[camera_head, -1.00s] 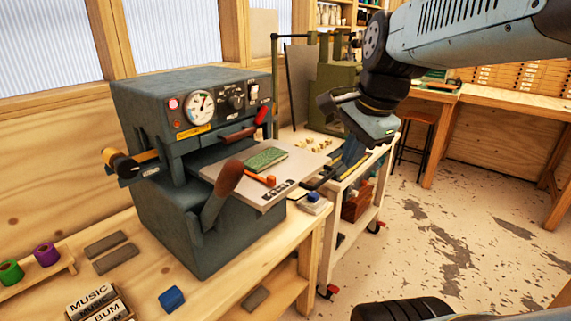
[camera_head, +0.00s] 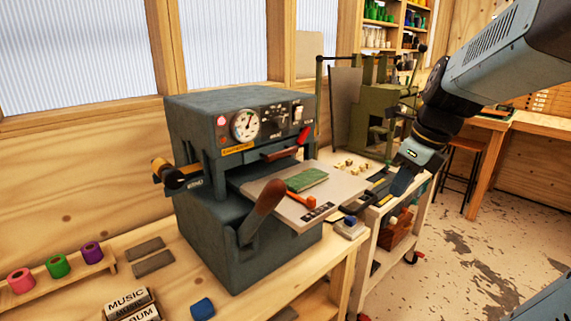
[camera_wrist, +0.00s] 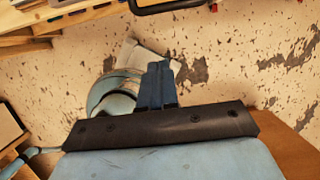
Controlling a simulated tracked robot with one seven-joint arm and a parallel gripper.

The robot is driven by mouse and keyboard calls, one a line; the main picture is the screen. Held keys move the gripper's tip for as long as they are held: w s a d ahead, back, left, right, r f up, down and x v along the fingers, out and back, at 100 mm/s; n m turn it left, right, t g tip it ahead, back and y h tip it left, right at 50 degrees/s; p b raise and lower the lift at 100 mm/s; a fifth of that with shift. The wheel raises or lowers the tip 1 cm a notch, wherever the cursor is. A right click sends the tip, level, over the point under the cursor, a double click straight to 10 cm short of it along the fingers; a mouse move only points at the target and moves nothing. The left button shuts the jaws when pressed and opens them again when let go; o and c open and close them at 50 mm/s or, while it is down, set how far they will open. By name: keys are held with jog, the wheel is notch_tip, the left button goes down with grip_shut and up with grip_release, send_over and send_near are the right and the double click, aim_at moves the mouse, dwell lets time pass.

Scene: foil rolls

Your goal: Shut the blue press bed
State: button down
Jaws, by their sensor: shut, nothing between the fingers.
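The blue-grey press (camera_head: 240,120) stands on the wooden bench. A green book (camera_head: 307,179) and an orange-ended tool (camera_head: 301,200) are on the bed. My gripper (camera_head: 399,185) is just right of the handle, beyond the bed's outer edge; I cannot tell whether it touches. Its fingers are together and empty, pointing down; they also show in the wrist view (camera_wrist: 158,83). The bed is not clearly visible in the wrist view.
A wooden-handled lever (camera_head: 260,208) rises at the press's front left, near the bed. A green machine (camera_head: 375,110) stands behind on a wheeled cart (camera_head: 352,270). Foil rolls (camera_head: 58,265), grey blocks and a blue block (camera_head: 202,308) are on the bench.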

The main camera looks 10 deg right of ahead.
aim_at(371, 202)
jog(key=shift+w+a+f, duration=0.55)
jog(key=shift+w+f, duration=0.2)
jog(key=shift+f, duration=0.4)
jog(key=shift+w+a+f, duration=0.6)
jog(key=shift+w+f, duration=0.2)
jog(key=shift+f, duration=0.35)
jog(key=shift+w+a+f, duration=0.55)
jog(key=shift+w+f, duration=0.2)
jog(key=shift+f, duration=0.4)
